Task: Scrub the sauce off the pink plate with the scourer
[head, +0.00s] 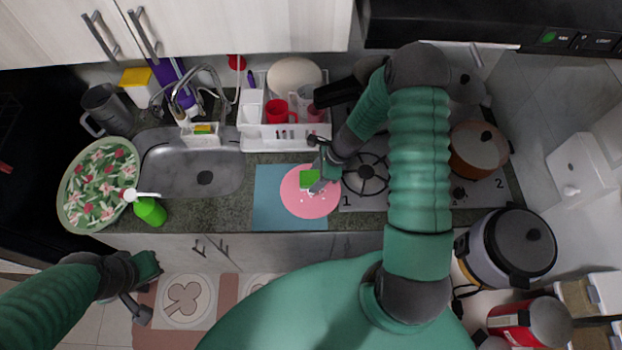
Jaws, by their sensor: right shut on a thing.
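The pink plate (298,208) lies on a blue mat (267,212) on the counter, between the sink and the stove. A few small whitish spots, perhaps sauce, show on the plate near the gripper. The scourer (309,177) shows a green top and sits over the upper right part of the plate. My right gripper (318,184) is shut on the scourer; whether the scourer touches the plate is hard to tell. My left gripper (149,284) hangs low at the left, over the floor in front of the counter, with its fingers apart and nothing between them.
A white dish rack (258,137) stands behind the plate. The stove (385,200) with a pot (479,149) is to the right.

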